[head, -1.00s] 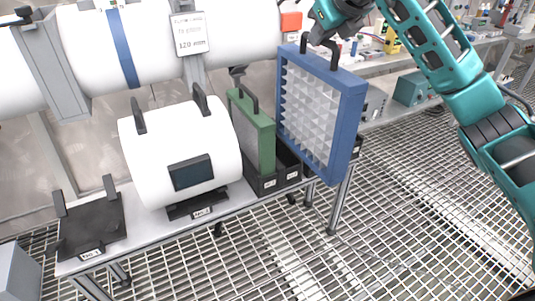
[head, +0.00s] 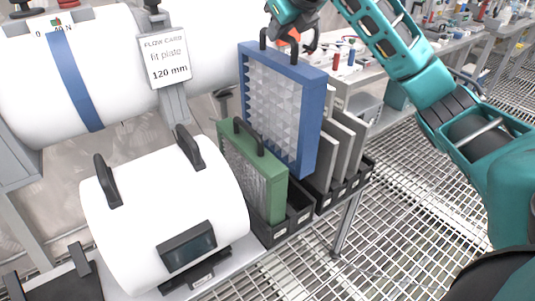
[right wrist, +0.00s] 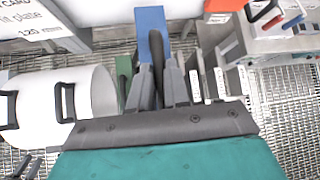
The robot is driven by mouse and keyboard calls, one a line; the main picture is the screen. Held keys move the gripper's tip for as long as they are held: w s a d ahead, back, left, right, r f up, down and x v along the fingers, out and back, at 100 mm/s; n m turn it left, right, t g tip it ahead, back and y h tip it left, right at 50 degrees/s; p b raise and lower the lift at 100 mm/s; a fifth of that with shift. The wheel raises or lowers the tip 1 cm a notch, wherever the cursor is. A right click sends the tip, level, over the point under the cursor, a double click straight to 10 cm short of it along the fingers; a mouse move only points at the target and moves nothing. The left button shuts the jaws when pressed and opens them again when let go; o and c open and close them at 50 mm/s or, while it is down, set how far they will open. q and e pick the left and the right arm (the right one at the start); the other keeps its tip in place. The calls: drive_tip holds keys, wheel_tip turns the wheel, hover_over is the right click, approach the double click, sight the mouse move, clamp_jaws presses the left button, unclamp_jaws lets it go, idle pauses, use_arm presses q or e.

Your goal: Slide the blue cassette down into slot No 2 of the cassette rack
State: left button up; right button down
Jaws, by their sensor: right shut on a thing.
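The blue cassette (head: 312,125), a blue frame with a pale pleated face, hangs upright by its dark top handle from my right gripper (head: 290,35). In the right wrist view the gripper (right wrist: 160,80) is shut around the handle, with the blue top edge (right wrist: 151,20) beyond. The black cassette rack (head: 283,236) stands on the bench. A green cassette (head: 277,197) sits in its leftmost slot. The blue cassette is behind and right of it, its lower edge above the neighbouring open slot (head: 302,207). Whether it touches the rack is unclear.
Several grey plates (head: 345,150) fill the rack slots to the right, close to the blue cassette. A white cylinder (head: 165,215) with black handles stands left of the rack. A large white pipe (head: 75,70) with a sign (head: 166,58) runs behind.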

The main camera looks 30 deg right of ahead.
sight(278, 112)
wheel_tip(278, 112, down, 15)
drive_tip(key=b, duration=0.2)
drive_tip(key=shift+r+b, duration=0.15)
drive_tip(key=shift+b, duration=0.25)
drive_tip(key=shift+f+b, duration=0.45)
drive_tip(key=shift+f, duration=2.1)
drive_tip(key=c, duration=1.5)
unclamp_jaws()
drive_tip(key=shift+f, duration=0.15)
drive_tip(key=o, duration=0.4)
